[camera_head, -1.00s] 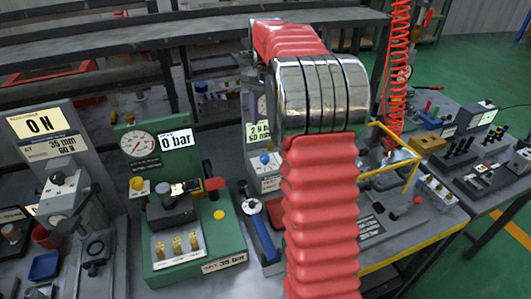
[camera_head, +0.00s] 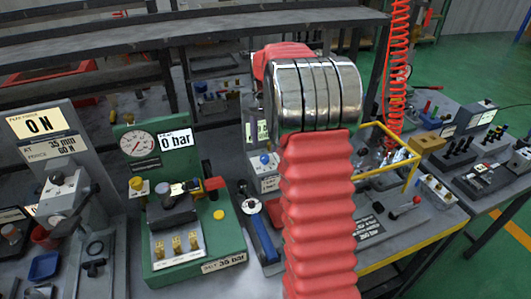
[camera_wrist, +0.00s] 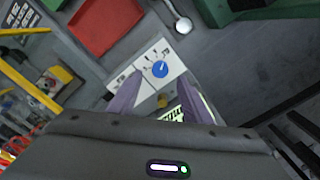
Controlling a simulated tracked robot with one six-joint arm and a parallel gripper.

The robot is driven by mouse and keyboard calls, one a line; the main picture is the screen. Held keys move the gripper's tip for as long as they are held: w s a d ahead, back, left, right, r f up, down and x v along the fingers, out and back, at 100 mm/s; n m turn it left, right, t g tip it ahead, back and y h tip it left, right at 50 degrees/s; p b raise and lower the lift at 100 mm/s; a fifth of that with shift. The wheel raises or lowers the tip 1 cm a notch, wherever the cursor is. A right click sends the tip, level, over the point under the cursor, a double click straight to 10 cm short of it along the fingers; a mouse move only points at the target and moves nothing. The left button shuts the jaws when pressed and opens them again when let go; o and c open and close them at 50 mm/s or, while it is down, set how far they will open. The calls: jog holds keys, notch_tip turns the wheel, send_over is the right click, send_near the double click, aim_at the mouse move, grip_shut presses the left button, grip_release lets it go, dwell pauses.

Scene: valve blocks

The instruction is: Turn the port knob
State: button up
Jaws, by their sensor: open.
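The blue port knob (camera_wrist: 159,69) sits on a white panel (camera_wrist: 150,82) with small marks around it, seen almost face-on in the wrist view. My gripper (camera_wrist: 162,78) is open, with its two purple-grey fingers pointing towards the panel. The knob shows between and just beyond the fingertips, and I see no contact. The gap's depth is hard to judge. In the head view the blue knob (camera_head: 265,160) shows on a white block just left of my red-sleeved arm.
A green gauge station (camera_head: 200,240) reading 0 bar stands left of the knob block. A blue-handled lever (camera_head: 263,235) lies in front. A yellow frame (camera_head: 412,172) stands right of my arm. In the wrist view a red tray (camera_wrist: 105,25) lies at upper left.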

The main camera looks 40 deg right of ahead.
aim_at(265, 157)
jog(key=shift+f, duration=2.7)
jog(key=shift+c, duration=0.2)
jog(key=c, duration=1)
jog(key=shift+d, duration=0.15)
jog(key=shift+c, duration=0.2)
